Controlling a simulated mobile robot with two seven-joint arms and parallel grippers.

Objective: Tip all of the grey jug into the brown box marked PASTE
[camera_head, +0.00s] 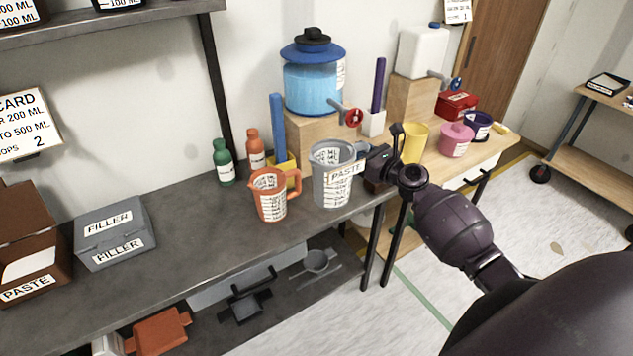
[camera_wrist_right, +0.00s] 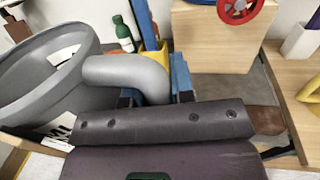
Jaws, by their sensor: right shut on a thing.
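The grey jug (camera_head: 325,188), labelled PASTE, stands upright at the right end of the dark bench; whether it touches the bench is unclear. My right gripper (camera_head: 373,163) is shut on its handle, on the jug's right side. In the right wrist view the jug (camera_wrist_right: 28,98) fills the left side, its handle running between the fingers (camera_wrist_right: 156,90). How full it is cannot be told. The brown box marked PASTE (camera_head: 58,272) sits at the far left of the bench, lid raised, partly cut off by the picture edge. My left gripper is not in view.
An orange jug (camera_head: 270,197) stands just left of the grey jug, with green (camera_head: 223,163) and orange bottles behind. A grey FILLER box (camera_head: 115,233) sits beside the brown box. A blue dispenser (camera_head: 313,82) stands behind. The bench between FILLER box and orange jug is clear.

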